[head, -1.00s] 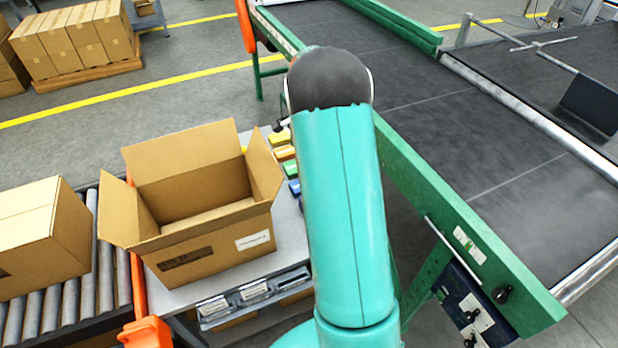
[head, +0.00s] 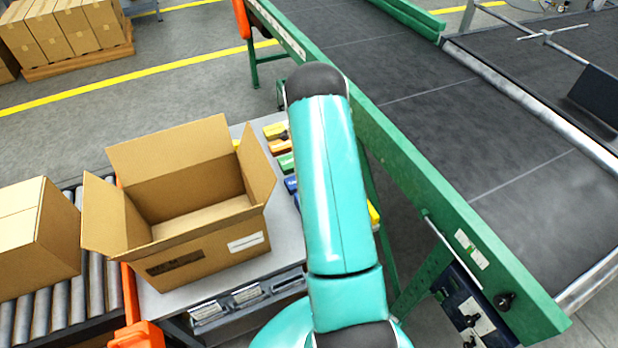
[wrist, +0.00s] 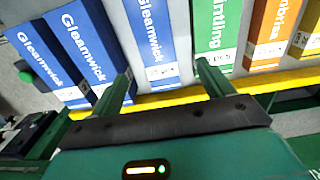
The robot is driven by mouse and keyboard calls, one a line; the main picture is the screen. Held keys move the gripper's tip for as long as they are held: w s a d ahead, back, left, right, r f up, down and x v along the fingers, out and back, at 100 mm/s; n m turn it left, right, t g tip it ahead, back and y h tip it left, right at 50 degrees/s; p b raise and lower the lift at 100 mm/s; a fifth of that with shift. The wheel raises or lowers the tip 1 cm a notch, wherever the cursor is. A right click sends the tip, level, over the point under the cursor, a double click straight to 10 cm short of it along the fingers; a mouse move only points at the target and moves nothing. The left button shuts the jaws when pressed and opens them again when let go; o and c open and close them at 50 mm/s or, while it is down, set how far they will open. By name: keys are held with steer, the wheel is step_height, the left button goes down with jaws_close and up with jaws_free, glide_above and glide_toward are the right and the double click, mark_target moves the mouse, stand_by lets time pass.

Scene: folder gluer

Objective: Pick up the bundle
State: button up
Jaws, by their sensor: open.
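In the wrist view my gripper (wrist: 164,70) is open, and its two fingers stand apart. A blue bundle marked Gleamwick (wrist: 150,40) lies ahead of the gap between them; I see nothing held. Two more blue Gleamwick bundles (wrist: 80,42) lie to the left. A green bundle (wrist: 217,30), an orange one (wrist: 272,32) and a yellow one (wrist: 308,40) lie to the right. In the head view the row of coloured bundles (head: 287,163) is on the grey table (head: 180,296), partly behind my arm. My gripper is hidden there. Which bundle is meant cannot be told.
An open, seemingly empty carton (head: 205,254) stands on the table left of the bundles. A closed carton (head: 35,240) sits on the roller conveyor (head: 95,285). The green-framed belt machine (head: 440,225) stands close at right. A yellow strip (wrist: 160,98) crosses behind the fingers.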

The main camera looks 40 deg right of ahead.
mark_target(290, 183)
steer(key=f, duration=0.9)
steer(key=shift+s+a, duration=0.15)
steer(key=shift+a, duration=0.15)
steer(key=shift+r, duration=0.1)
steer(key=c, duration=1.1)
steer(key=shift+c, duration=0.2)
